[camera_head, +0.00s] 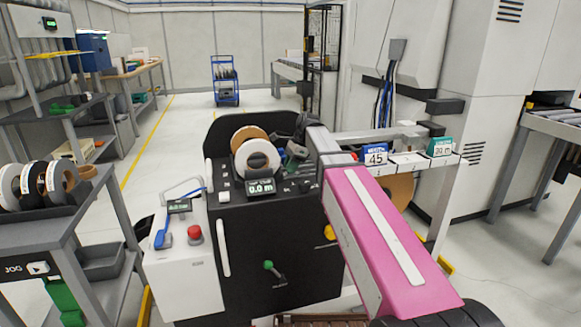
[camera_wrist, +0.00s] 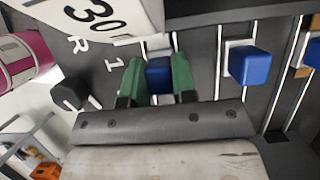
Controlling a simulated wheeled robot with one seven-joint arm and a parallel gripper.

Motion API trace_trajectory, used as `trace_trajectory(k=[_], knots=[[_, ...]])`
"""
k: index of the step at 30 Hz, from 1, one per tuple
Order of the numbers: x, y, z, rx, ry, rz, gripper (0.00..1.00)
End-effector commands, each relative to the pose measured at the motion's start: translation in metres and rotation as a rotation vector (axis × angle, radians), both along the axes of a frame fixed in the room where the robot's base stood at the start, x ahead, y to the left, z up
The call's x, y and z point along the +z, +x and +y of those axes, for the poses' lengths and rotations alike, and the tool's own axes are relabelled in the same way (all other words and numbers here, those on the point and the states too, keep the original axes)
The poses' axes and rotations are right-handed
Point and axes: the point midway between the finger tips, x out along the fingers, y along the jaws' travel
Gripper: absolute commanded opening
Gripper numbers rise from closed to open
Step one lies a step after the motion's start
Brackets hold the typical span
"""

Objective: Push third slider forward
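In the wrist view, several blue slider knobs sit on slotted tracks in a dark panel. My gripper (camera_wrist: 158,80) has its two green fingers on either side of one blue slider knob (camera_wrist: 159,72), with no clear gap showing. A second blue slider knob (camera_wrist: 249,65) stands free to the right, and another (camera_wrist: 313,53) is cut by the right edge. The mark "1" is left of the flanked knob. I cannot tell from the markings which slider is third.
A black knob (camera_wrist: 70,92) is at the left.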

Motion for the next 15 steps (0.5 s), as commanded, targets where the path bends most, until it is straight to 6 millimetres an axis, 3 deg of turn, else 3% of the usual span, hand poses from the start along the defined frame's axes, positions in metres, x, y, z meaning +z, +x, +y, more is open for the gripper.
trace_trajectory(k=[7,15], knots=[[0.000,0.002,-0.006,-0.001,0.000,-0.001,0.00],[0.000,0.013,-0.041,-0.002,0.000,0.000,0.00]])
